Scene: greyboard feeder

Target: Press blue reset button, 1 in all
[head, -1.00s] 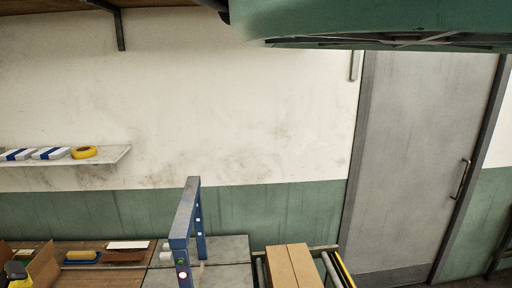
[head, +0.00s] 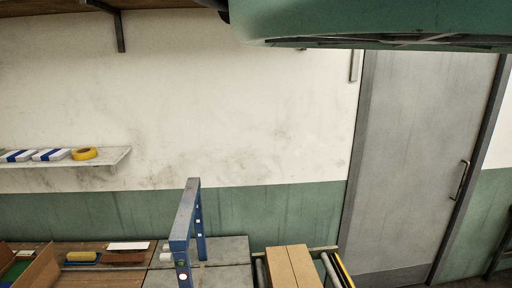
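A blue frame (head: 181,246) like an arch stands at the bottom centre, over a grey plate (head: 222,250). Small pale squares show on the far post. I cannot make out a blue reset button; the lower part of the frame is cut off by the picture edge. My gripper is not in view.
A cardboard box (head: 292,265) lies on a roller conveyor (head: 331,268) right of the frame. A wooden bench (head: 50,247) at left holds a yellow block (head: 83,257) and an open box (head: 38,268). A shelf (head: 115,160) and a grey door (head: 425,150) are behind.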

